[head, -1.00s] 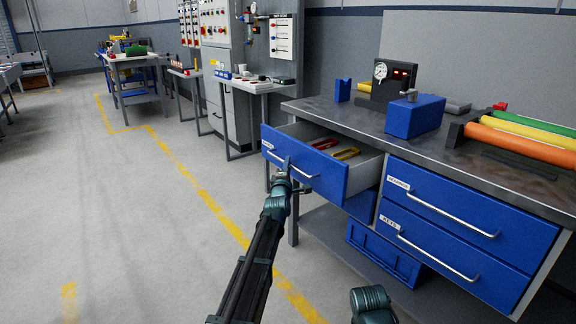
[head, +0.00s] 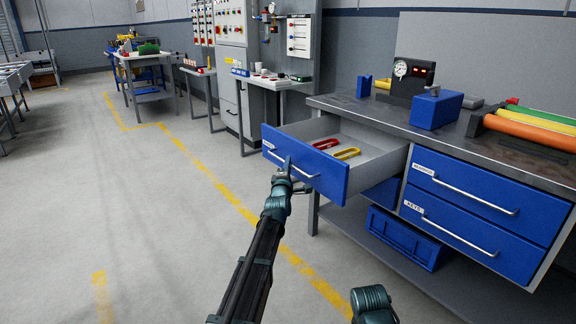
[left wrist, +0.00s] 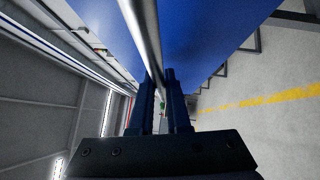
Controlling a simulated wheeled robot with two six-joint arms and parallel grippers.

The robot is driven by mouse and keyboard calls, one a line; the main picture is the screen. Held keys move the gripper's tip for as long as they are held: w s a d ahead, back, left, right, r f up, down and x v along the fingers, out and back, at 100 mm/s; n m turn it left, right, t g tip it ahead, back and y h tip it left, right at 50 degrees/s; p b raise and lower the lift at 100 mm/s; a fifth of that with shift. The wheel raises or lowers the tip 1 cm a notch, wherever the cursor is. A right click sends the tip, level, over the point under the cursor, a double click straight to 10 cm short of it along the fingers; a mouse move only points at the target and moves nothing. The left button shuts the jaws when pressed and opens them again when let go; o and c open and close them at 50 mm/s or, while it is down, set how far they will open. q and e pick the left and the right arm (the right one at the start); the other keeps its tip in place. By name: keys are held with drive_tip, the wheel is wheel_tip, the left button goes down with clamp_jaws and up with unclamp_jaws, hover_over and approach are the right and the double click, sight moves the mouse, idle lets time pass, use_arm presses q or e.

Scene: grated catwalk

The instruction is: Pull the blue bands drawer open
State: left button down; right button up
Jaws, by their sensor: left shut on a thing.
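The blue bands drawer (head: 307,169) stands pulled well out of the left side of the workbench in the head view. Its label is small and cannot be read clearly. A red tool-like item (head: 325,143) and a yellow one (head: 347,153) lie inside on the grey floor. My left gripper (head: 284,169) is shut on the drawer's metal handle (head: 303,173). In the left wrist view the handle bar (left wrist: 143,35) runs down between the fingers (left wrist: 160,100), against the blue drawer front (left wrist: 205,35). My right gripper is out of view; only a piece of my right arm shows.
Two closed blue drawers, the upper (head: 470,195) and the lower one labelled KEYS (head: 460,232), sit at right. A blue crate (head: 405,240) is on the lower shelf. A blue box (head: 437,109) and coloured rolls (head: 535,125) are on top. Floor at left is clear.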

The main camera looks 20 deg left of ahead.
use_arm(q)
drive_tip(key=c, duration=0.9)
unclamp_jaws()
drive_tip(key=s, duration=0.4)
drive_tip(key=s+d+f+b, duration=0.1)
drive_tip(key=s, duration=0.4)
drive_tip(key=s+d+f+b, duration=0.1)
drive_tip(key=s, duration=0.3)
drive_tip(key=shift+s, duration=0.25)
